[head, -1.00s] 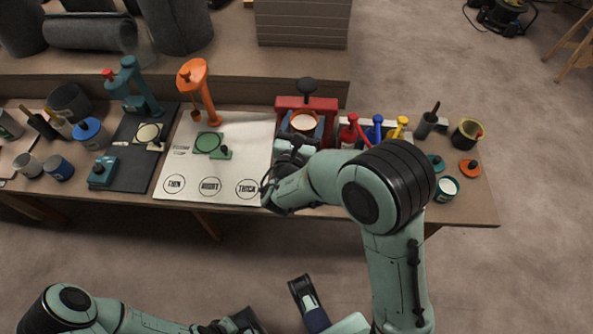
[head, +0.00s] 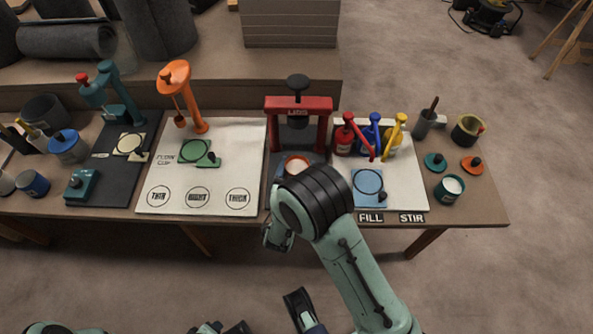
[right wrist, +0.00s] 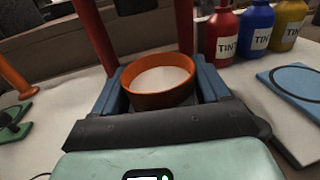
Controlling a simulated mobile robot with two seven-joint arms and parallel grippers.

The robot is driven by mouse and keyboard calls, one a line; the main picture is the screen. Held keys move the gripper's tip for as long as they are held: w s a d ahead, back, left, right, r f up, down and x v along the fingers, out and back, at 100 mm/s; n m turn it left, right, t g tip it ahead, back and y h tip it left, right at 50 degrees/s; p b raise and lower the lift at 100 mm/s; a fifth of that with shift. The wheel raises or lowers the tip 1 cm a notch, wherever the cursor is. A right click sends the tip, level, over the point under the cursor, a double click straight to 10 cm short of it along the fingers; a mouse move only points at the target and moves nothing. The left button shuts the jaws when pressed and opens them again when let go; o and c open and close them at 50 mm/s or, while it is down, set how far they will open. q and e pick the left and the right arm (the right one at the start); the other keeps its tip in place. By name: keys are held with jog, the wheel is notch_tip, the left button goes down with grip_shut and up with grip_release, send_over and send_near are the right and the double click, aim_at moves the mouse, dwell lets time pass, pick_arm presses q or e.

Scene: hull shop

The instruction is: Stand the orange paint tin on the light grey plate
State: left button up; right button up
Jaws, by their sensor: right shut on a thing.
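The orange paint tin (head: 296,165) has a pale round top and stands upright between the blue fingers of my right gripper (right wrist: 160,90). In the right wrist view the tin (right wrist: 158,96) fills the gap between the fingers, in front of the red posts of a press. In the head view my right arm hides its lower part, and I cannot tell whether it touches anything below. No light grey plate shows clearly; the press's grey bed (head: 318,158) is partly hidden by the tin and my arm. My left arm is only partly in view at the bottom edge.
The red press (head: 299,104) stands behind the tin. Left is a white flow-cup board (head: 235,175) with a green round plate (head: 195,152) and an orange stand (head: 185,95).

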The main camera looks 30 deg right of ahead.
pick_arm(q)
jog(key=shift+w+a+f, duration=0.15)
jog(key=shift+w+f, duration=0.05)
jog(key=shift+w, duration=0.1)
pick_arm(e)
jog(key=shift+f, duration=0.55)
jog(key=shift+f, duration=0.15)
jog(key=o, duration=1.2)
jog(key=shift+s+a, duration=0.2)
jog(key=shift+a, duration=0.05)
pick_arm(q)
jog(key=shift+s+d+r+p, duration=0.3)
jog(key=shift+s+r+p, duration=0.1)
jog(key=shift+s, duration=0.2)
jog(key=shift+s+d+r+p, duration=0.25)
jog(key=shift+s+d+r, duration=0.1)
jog(key=shift+s, duration=0.2)
pick_arm(e)
jog(key=v, duration=1.1)
jog(key=shift+s, duration=0.2)
pick_arm(q)
jog(key=shift+a, duration=0.1)
